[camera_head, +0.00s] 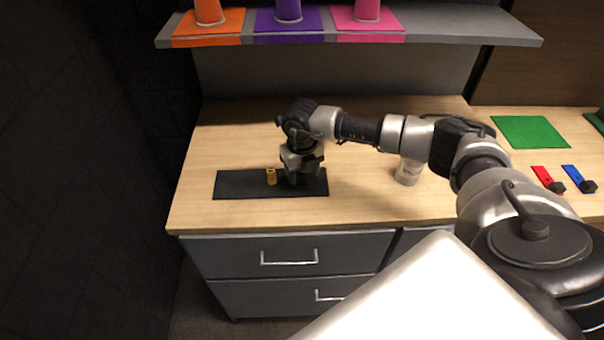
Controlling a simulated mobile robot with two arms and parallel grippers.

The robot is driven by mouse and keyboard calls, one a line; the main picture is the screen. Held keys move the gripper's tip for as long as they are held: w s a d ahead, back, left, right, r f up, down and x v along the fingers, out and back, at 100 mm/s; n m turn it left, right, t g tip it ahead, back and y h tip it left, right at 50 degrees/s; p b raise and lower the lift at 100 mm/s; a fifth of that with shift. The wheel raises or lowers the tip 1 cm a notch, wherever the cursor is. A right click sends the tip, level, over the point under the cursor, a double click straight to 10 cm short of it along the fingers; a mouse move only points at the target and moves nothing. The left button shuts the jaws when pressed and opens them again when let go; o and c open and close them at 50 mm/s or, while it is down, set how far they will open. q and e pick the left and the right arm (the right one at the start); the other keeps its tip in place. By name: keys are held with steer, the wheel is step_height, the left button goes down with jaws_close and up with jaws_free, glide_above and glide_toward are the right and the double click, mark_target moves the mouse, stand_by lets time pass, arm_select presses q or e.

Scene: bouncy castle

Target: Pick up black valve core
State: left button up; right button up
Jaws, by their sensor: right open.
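My right gripper (305,178) reaches in from the right and points down over the black mat (232,186) on the wooden counter. It is open, with its fingertips low, close to the mat. A small brass-coloured cylinder (271,177) stands upright on the mat just left of the gripper. I cannot make out a black valve core; a dark part on the dark mat, or one behind the fingers, would be hard to tell apart. My left gripper is not in view.
A white cup-like container (408,172) stands under my right forearm. Red (542,176) and blue (573,175) strips with small black pieces lie at right, near a green mat (535,131). A grey shelf (450,28) with coloured cones overhangs the back. The counter's left front is clear.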

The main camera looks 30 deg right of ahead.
steer(key=shift+f, duration=0.5)
steer(key=c, duration=1)
jaws_close()
